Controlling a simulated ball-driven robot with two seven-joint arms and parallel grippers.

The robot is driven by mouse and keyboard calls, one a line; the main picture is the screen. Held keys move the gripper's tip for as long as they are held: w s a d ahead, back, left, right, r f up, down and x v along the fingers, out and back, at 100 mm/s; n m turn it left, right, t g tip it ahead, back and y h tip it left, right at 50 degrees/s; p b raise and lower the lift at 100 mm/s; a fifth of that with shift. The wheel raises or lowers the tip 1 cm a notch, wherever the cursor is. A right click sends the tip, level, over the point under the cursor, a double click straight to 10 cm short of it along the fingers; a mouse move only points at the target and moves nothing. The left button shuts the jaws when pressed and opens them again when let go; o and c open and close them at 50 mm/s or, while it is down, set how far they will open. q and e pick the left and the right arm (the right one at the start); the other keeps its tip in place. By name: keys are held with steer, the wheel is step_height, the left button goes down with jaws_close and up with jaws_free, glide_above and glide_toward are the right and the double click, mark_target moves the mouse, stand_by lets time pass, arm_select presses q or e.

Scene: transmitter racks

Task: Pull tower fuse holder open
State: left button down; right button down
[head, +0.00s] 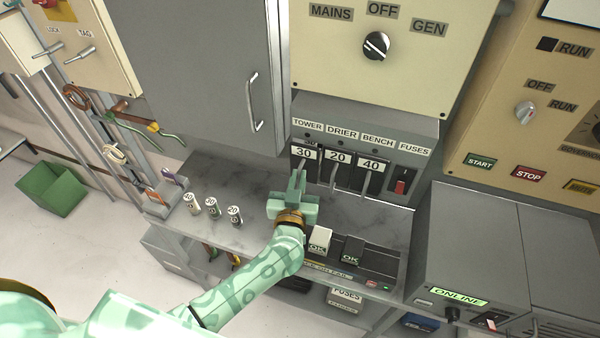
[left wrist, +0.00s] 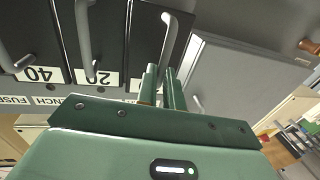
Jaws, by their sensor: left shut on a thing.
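The tower fuse holder (head: 303,154) is the leftmost black holder in the fuse panel, under the TOWER label and marked 30. My left gripper (head: 298,178) is in front of it, shut on its handle. In the left wrist view the tower holder (left wrist: 146,38) appears upside down, and its grey handle (left wrist: 169,38) runs down between the two fingers of my left gripper (left wrist: 162,76). The fingers and palm hide the handle's lower part and the holder's number there. I cannot tell whether the holder is tilted out. My right gripper is not in view.
The drier holder (head: 337,158) and bench holder (head: 371,166) stand close to the right, with a red switch (head: 400,186) beyond. Several small fuses (head: 212,208) stand on the grey counter (head: 243,185) below. A grey cabinet (head: 205,70) is at upper left.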

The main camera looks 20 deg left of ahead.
arm_select(q)
steer(key=s+p, duration=0.4)
steer(key=s, duration=0.5)
steer(key=shift+a, duration=0.15)
steer(key=c, duration=1.5)
jaws_free()
steer(key=shift+c, duration=0.2)
steer(key=s+d, duration=0.2)
steer(key=s, duration=1.4)
steer(key=shift+d+b, duration=0.35)
steer(key=shift+b, duration=0.1)
